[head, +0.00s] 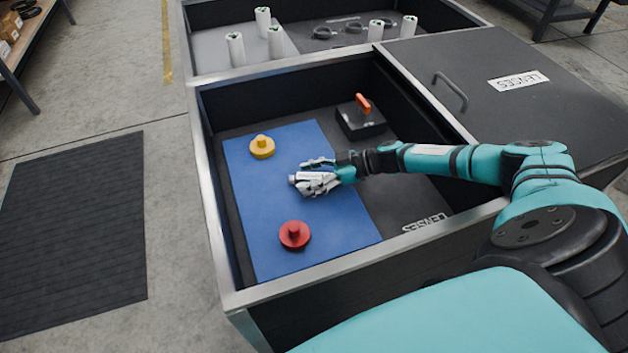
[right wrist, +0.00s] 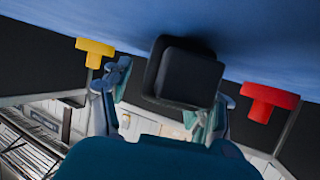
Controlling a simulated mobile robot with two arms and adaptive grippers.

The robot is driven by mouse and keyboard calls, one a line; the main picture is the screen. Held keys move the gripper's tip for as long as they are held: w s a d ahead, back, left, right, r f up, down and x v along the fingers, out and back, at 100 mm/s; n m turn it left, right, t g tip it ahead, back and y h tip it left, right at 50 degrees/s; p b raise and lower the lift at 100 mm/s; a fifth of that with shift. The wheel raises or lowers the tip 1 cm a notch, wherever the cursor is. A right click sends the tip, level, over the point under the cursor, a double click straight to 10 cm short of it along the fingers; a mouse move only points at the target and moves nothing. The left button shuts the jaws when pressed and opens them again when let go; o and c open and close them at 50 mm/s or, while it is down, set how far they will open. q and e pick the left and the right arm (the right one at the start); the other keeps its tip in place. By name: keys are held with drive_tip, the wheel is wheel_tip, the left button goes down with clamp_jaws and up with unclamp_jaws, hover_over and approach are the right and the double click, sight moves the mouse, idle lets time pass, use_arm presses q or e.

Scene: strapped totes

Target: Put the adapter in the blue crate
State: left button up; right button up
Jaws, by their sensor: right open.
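My right gripper (head: 318,178) is open, low over a blue panel (head: 265,215) on the floor of the near tote. In the right wrist view a black block-shaped piece (right wrist: 182,72) stands against the blue surface, between and beyond my open fingers (right wrist: 165,98); contact cannot be told. My gripper mostly hides that spot in the head view. Whether this piece is the adapter cannot be told. A yellow knobbed disc (head: 262,147) and a red knobbed disc (head: 294,235) sit on the panel, either side of my gripper. No blue crate is recognisable. My left gripper is out of view.
A black box with an orange handle (head: 361,118) stands at the tote's back right. The tote's metal rim (head: 209,190) surrounds the area. A closed lid labelled LENSES (head: 500,110) lies to the right. A far tote holds several white cylinders (head: 236,50).

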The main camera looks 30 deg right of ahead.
clamp_jaws()
drive_tip(key=shift+r, duration=0.15)
